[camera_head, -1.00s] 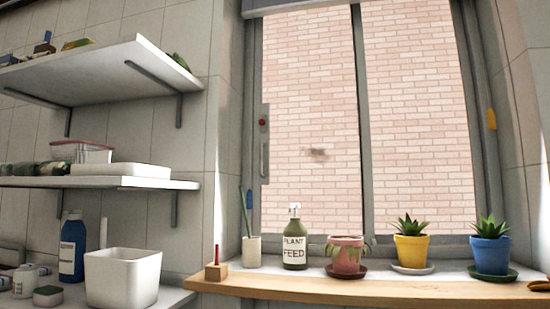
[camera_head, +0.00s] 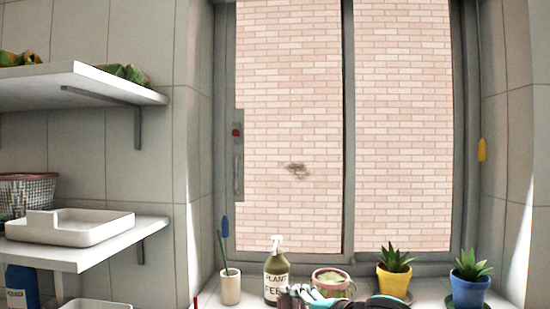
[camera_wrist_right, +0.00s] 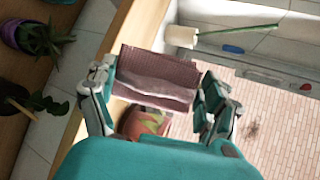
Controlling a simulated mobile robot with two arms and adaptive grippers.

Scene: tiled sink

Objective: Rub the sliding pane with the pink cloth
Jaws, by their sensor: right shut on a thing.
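The sliding pane (camera_head: 290,95) is the left glass pane, with a handle strip on its left side. A dark smudge (camera_head: 296,170) shows on it, and also in the right wrist view (camera_wrist_right: 252,131). My right gripper (camera_head: 302,294) is low in front of the sill, overlapping the plant pots. In the right wrist view my right gripper (camera_wrist_right: 156,94) is shut on the folded pink cloth (camera_wrist_right: 155,72), which looks dull mauve and spans between its fingers. The cloth is apart from the glass as far as I can tell. My left gripper is out of view.
On the sill stand a white cup (camera_head: 230,288), a plant feed bottle (camera_head: 276,275), a pink pot (camera_head: 331,283), a yellow pot (camera_head: 394,281) and a blue pot (camera_head: 469,290). Shelves (camera_head: 95,80) fill the left. The space before the upper glass is clear.

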